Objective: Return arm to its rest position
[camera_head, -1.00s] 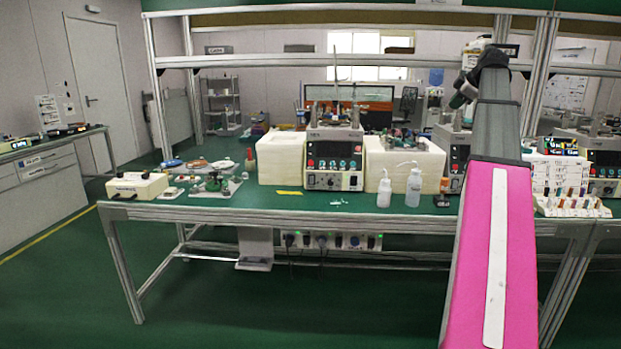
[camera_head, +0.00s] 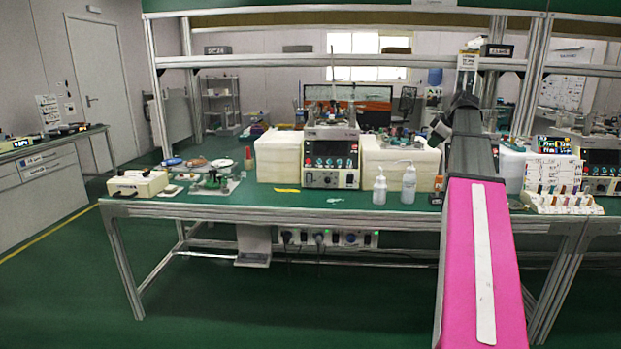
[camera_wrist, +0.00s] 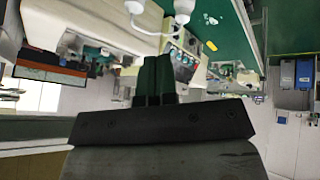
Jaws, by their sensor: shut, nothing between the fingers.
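My arm reaches out over the bench from the lower right of the head view, with a pink link nearest and a dark grey link beyond it. My gripper shows in the wrist view (camera_wrist: 155,75), with its two dark green-grey fingers together and nothing between them. It is in open air, apart from the bench things. In the head view the fingers cannot be made out behind the arm's far end.
The green bench (camera_head: 290,203) carries a control unit (camera_head: 331,157), two white bottles (camera_head: 409,186), a cream box (camera_head: 137,185) and a rack of coloured parts (camera_head: 552,185). A shelf frame (camera_head: 350,62) spans above. The bench's front strip is mostly clear.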

